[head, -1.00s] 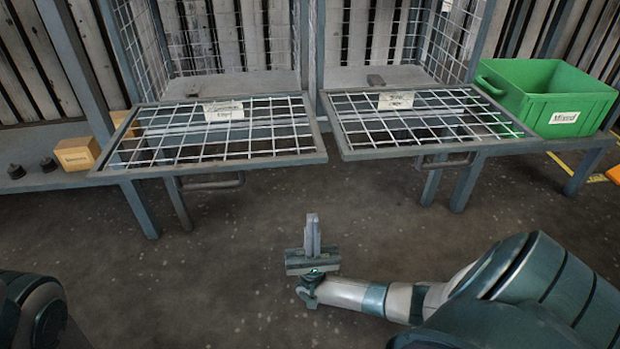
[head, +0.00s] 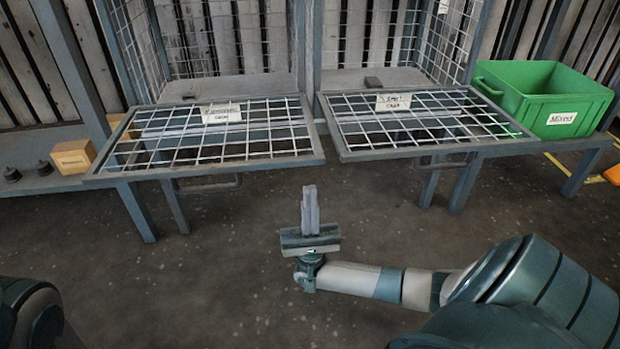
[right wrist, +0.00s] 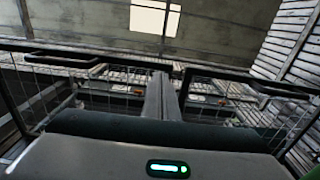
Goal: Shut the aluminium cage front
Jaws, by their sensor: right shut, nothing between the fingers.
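Two wire-mesh cage fronts hang folded down, flat and level. The left front (head: 205,171) has a label (head: 221,113) whose small blurred first line seems to read aluminium. The right front (head: 385,149) has a label (head: 393,102) with a shorter word, perhaps steel. Each front has a bar handle below its near edge: left handle (head: 208,187), right handle (head: 447,163). My right gripper (head: 309,188) is shut and empty, in front of the gap between the fronts, touching neither. In the right wrist view its fingers (right wrist: 162,90) point between both fronts. My left gripper is out of view.
A green bin (head: 545,95) labelled Mixed stands at the right on the bench. A small wooden box (head: 73,157) and dark knobs (head: 12,173) sit at the left. A small dark block (head: 373,83) lies inside the right cage. The floor before the cages is clear.

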